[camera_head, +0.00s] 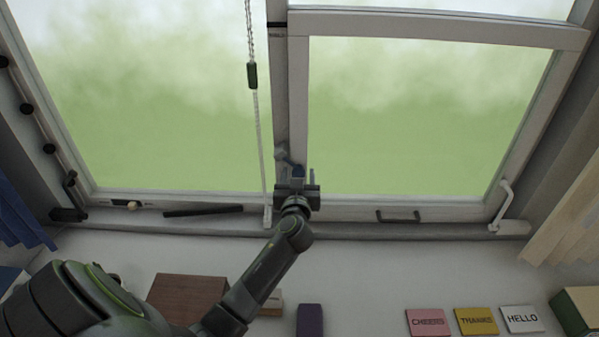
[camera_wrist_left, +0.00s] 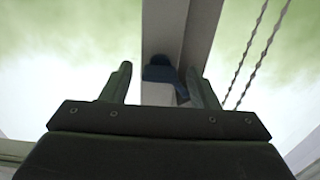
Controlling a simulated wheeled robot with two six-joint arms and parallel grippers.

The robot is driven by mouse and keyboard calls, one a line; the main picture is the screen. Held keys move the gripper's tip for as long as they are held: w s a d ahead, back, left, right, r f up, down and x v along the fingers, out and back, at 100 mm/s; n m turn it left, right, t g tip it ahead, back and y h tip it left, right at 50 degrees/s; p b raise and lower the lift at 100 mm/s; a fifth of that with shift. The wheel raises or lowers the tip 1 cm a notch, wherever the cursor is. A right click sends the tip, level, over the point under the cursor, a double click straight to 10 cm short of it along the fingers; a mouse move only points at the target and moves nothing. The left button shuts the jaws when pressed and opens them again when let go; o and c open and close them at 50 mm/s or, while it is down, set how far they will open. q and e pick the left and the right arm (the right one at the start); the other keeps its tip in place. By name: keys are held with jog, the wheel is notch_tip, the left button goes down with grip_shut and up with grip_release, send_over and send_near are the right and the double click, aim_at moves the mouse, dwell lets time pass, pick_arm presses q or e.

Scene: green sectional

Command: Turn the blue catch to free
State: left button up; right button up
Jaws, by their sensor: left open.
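The blue catch (camera_wrist_left: 160,73) is on the window's upright middle frame. In the left wrist view it shows between my left gripper's two fingers (camera_wrist_left: 162,84), with a gap on either side. Whether a finger touches the catch I cannot tell. My right gripper is not in view.
A beaded cord (camera_head: 260,140) hangs just left of the middle frame. A dark bar (camera_head: 203,211) and a dark handle (camera_head: 398,216) are on the lower frame. A brown box (camera_head: 188,297) and small cards (camera_head: 477,321) lie below. A pale crank handle (camera_head: 502,205) is at right.

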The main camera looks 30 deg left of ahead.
pick_arm(q)
jog(key=shift+s+d, duration=0.1)
jog(key=shift+s, duration=0.05)
jog(key=shift+c, duration=0.2)
jog(key=c, duration=0.9)
jog(key=shift+c, duration=0.2)
